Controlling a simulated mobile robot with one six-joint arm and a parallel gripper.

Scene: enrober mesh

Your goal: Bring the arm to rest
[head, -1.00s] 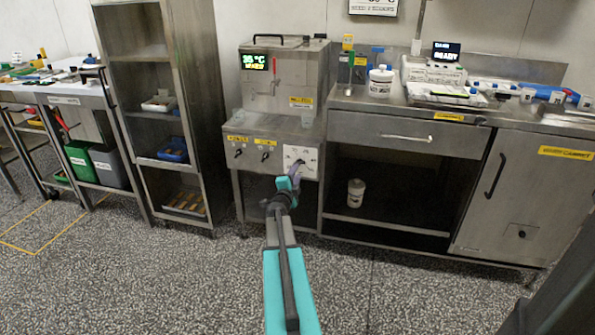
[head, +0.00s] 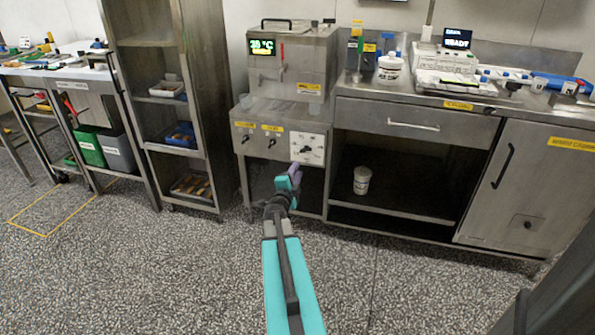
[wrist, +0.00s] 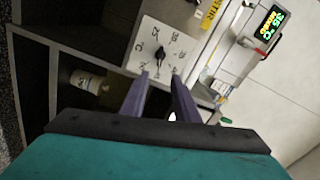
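My arm, teal and dark grey, reaches forward over the floor in the head view, with my gripper (head: 294,172) at its end in front of the lower right of the enrober machine (head: 295,65). In the wrist view the two purple-grey fingers of my gripper (wrist: 160,84) stand apart with nothing between them. Beyond them is the white dial plate (wrist: 160,50) with its black knob. The fingers look apart from the knob. In the head view the same dial plate (head: 307,149) is just above and right of the fingertips.
A steel bench (head: 415,109) with an open lower shelf holding a white tub (head: 361,180) stands right of the machine. A cabinet door (head: 525,180) is at far right. A tall rack (head: 150,60) with trays stands left. The speckled floor (head: 160,270) in front is clear.

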